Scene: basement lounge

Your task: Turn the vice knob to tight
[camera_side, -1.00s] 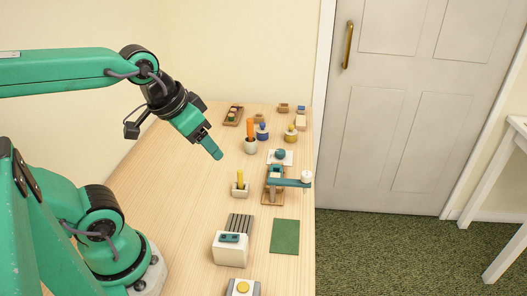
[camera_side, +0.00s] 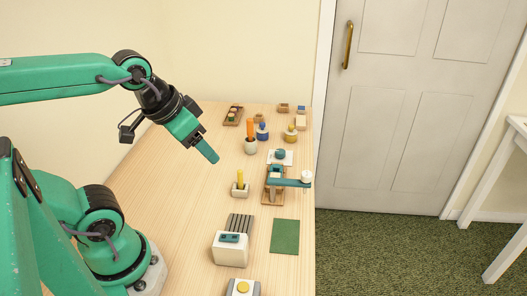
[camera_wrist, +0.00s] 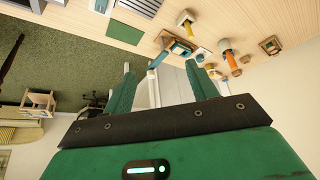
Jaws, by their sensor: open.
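The vice (camera_side: 272,190) stands on the right part of the table in the side view, a wooden base with teal parts. A teal bar reaches right from it to a white knob (camera_side: 306,177) near the table's right edge. My gripper (camera_side: 213,158) is in the air to the left of the vice and apart from it. The wrist view shows my gripper (camera_wrist: 161,67) with its two green fingers spread and nothing between them. The vice (camera_wrist: 178,47) shows beyond the fingertips there, with its teal bar pointing down-left. How tight the knob is cannot be told.
A yellow peg in a pale block (camera_side: 240,188) stands left of the vice. A pale cup with an orange stick (camera_side: 250,145) and small jars stand behind. A green mat (camera_side: 285,237) and a white box (camera_side: 230,250) lie in front. The table's left part is clear.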

